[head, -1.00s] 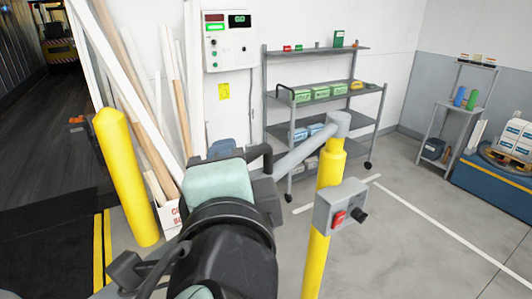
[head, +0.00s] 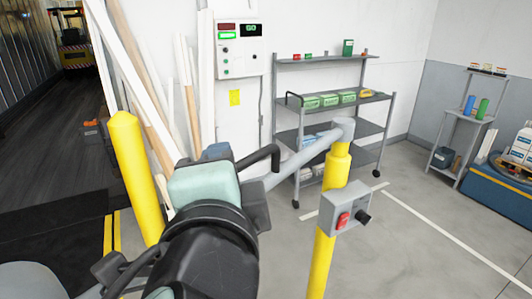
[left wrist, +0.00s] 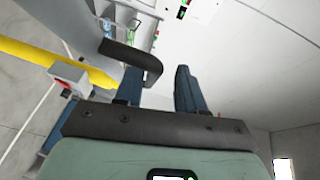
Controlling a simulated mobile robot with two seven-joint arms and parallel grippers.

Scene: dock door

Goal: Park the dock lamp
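The dock lamp's grey arm (head: 297,157) reaches left from the top of a yellow post (head: 327,205). A black curved handle (head: 262,158) shows near its left end; I cannot make out the lamp head behind my gripper. My left gripper (head: 217,152) is in front of and left of the handle. The handle (left wrist: 130,58) passes close by the left finger there; contact cannot be told. A grey box (head: 333,209) with a red switch and black knob is on the post. My right gripper is out of view.
A second yellow post (head: 135,175) stands left by the dark dock opening. Long boards (head: 160,100) lean on the wall beside a white control panel (head: 239,48). A wheeled shelf (head: 374,97) stands behind the lamp post. Open floor (head: 420,260) lies to the right.

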